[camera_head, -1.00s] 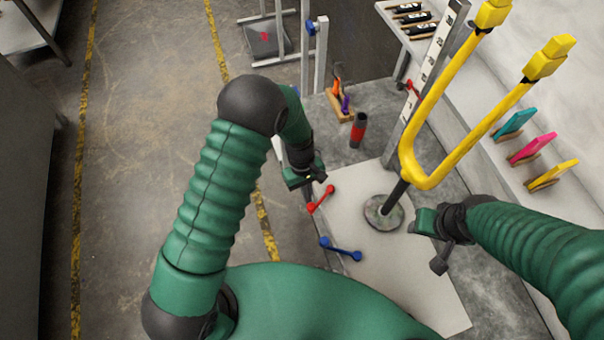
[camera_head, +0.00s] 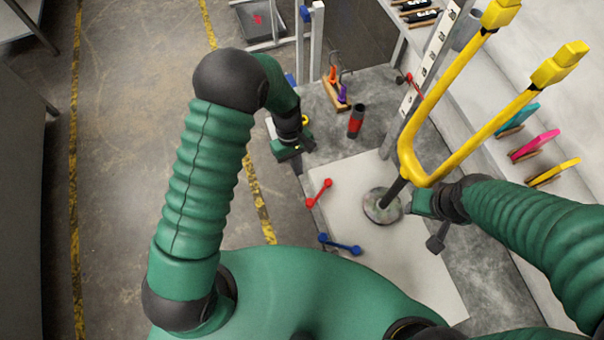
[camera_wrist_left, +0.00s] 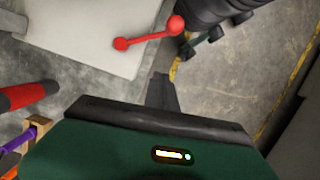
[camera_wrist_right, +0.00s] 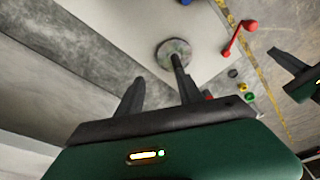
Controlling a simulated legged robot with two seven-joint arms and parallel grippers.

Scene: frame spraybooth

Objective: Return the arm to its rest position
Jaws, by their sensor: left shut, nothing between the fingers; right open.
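My left gripper (camera_head: 298,150) is shut and empty at the left edge of the bench, beyond the red lever. Its closed fingers (camera_wrist_left: 163,92) show in the left wrist view, apart from the red lever (camera_wrist_left: 150,36). My right gripper (camera_wrist_right: 158,95) is open in the right wrist view, close to the round stand base (camera_wrist_right: 172,52) and its post. In the head view the right arm (camera_head: 520,215) comes in from the right, and its gripper is beside the round base (camera_head: 381,206); its fingers are hard to make out there. I cannot tell whether it touches the base or post.
A yellow fork (camera_head: 430,150) rises above the round base. The red lever (camera_head: 319,193) and blue lever (camera_head: 340,244) lie along the pale panel's left edge (camera_head: 345,190). A red and black cylinder (camera_head: 355,122) and a small tool rack (camera_head: 339,98) stand farther back. Open floor (camera_head: 130,130) lies left.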

